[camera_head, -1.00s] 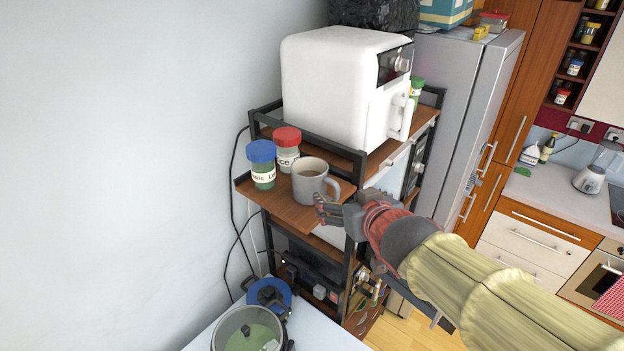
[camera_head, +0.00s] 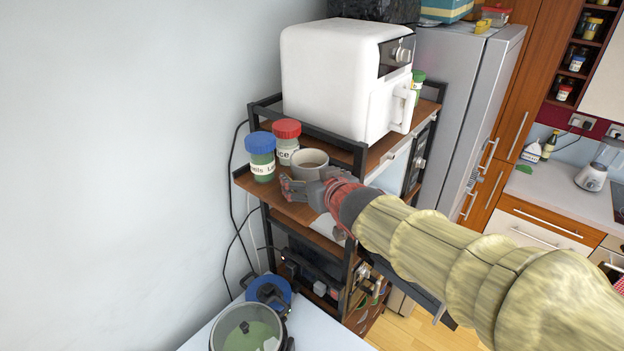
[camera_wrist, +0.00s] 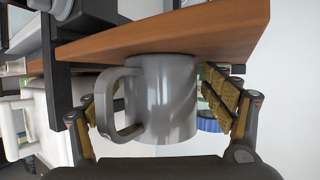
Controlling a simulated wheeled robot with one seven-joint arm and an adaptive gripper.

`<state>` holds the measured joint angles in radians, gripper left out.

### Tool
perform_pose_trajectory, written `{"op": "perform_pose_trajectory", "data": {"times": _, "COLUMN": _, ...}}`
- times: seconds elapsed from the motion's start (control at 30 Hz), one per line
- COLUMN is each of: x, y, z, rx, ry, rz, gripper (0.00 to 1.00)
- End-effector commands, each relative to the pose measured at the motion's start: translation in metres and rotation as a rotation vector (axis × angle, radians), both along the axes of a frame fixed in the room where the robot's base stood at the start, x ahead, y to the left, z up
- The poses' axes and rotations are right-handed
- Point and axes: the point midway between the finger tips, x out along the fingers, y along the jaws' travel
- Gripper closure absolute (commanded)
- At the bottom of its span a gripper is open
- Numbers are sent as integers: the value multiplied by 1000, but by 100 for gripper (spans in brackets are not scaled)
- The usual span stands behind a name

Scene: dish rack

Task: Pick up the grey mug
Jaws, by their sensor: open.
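The grey mug (camera_head: 309,163) stands upright on a wooden shelf (camera_head: 291,208), with brown contents showing inside. In the wrist view the mug (camera_wrist: 170,98) appears upside down below the shelf board (camera_wrist: 165,40), with its handle on the left. My gripper (camera_head: 302,190) is at the near side of the mug in the head view and hides its lower part. In the wrist view my open gripper (camera_wrist: 155,112) has one finger on each side of the mug, the left one by the handle. I cannot tell whether the fingers touch it.
A blue-lidded jar (camera_head: 262,158) and a red-lidded jar (camera_head: 287,143) stand close to the left of the mug. A pot (camera_head: 247,330) sits lower down at the front.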

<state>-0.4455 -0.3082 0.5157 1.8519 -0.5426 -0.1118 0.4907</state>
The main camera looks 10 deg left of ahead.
Motion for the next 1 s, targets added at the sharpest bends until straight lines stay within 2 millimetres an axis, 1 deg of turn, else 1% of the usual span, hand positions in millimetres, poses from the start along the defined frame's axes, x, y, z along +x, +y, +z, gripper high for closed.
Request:
{"op": "perform_pose_trajectory", "data": {"times": 0.17, "x": 0, "y": 0, "z": 0, "rx": 0, "ry": 0, "rz": 0, "gripper": 19}}
{"op": "perform_pose_trajectory", "data": {"times": 1.0, "x": 0, "y": -1, "z": -2, "rx": -2, "ry": 3, "rz": -1, "gripper": 67}}
